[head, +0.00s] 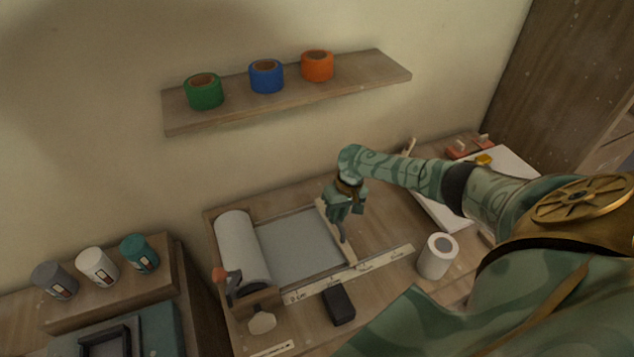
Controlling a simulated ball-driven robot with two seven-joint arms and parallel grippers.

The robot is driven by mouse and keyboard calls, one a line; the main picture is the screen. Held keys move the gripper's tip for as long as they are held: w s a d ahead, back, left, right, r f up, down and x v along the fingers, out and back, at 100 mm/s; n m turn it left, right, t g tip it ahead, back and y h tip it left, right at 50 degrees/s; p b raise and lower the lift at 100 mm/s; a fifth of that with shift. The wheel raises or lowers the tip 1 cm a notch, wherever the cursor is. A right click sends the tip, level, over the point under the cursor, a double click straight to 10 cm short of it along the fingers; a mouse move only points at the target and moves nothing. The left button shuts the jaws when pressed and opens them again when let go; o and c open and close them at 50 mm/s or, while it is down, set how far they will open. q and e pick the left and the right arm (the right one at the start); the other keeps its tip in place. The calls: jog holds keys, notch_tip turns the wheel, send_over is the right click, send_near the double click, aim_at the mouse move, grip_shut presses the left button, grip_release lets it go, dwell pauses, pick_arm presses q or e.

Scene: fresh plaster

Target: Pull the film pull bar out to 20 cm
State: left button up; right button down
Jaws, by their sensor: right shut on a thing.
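The film pull bar (350,256) is a thin pale wooden strip at the right edge of a grey film sheet (298,245). The film stretches out flat from a white roll (240,243) on its left. My right gripper (343,236) comes down from above and is shut on the bar near its middle, hiding part of it. A pale ruler strip (375,262) marked in cm lies along the front of the film, its zero end near the roll; the bar's front end is close to it. I cannot read the marks clearly. My left gripper is not in view.
A black block (339,305) lies in front of the ruler. A white tape roll (437,256) stands to the right. A shelf (290,92) with three tape rolls hangs on the wall behind.

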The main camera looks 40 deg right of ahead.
jog(key=shift+s+d, duration=0.2)
jog(key=shift+d, duration=0.55)
jog(key=shift+s+d, duration=0.2)
jog(key=shift+d, duration=0.55)
jog(key=c, duration=1.4)
grip_release()
jog(key=d+r+p, duration=0.3)
jog(key=r+p, duration=0.1)
jog(key=r, duration=1.2)
jog(key=shift+s, duration=0.35)
